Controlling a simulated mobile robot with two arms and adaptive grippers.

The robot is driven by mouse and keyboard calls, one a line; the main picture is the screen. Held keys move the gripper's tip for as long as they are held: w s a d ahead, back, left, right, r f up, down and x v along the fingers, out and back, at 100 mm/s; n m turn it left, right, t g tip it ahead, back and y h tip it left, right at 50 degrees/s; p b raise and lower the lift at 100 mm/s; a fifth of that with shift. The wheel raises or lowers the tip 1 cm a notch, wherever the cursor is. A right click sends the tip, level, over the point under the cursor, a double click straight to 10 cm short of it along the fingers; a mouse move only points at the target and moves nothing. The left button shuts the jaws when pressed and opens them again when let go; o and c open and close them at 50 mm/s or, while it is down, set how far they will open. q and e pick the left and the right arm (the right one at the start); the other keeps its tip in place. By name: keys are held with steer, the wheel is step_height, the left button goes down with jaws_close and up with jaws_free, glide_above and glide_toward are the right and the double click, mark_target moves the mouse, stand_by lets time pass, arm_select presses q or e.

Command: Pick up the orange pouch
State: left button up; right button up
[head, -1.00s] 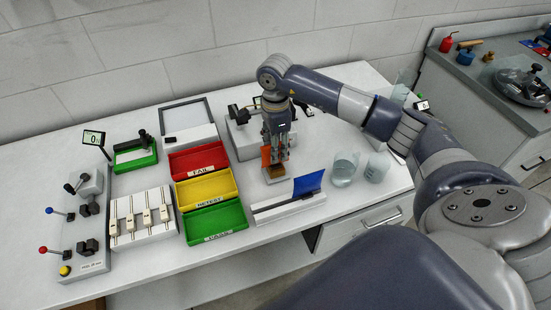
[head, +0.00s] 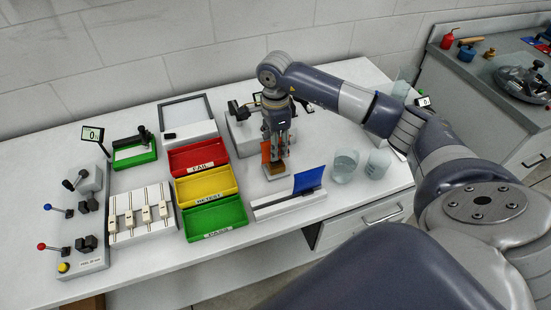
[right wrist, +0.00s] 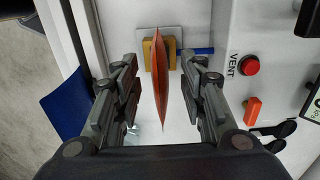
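The orange pouch (right wrist: 160,82) stands upright, edge-on, between the two fingers of my right gripper (right wrist: 160,97) in the right wrist view. There is a clear gap between the pouch and each finger, so the gripper is open around it. In the head view the pouch (head: 265,151) shows beside the fingers of my right gripper (head: 277,150), which points down at the bench and partly hides it. A tan block (right wrist: 147,54) on a grey plate is at the pouch's base. My left gripper is not in view.
A welder box (right wrist: 255,75) with a red button is close to the right finger in the wrist view. Red (head: 198,157), yellow (head: 205,187) and green (head: 216,217) trays are to the left. A blue-flapped holder (head: 309,179) and beakers (head: 344,166) are to the right.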

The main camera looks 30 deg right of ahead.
steer(key=shift+c, duration=0.3)
jaws_close()
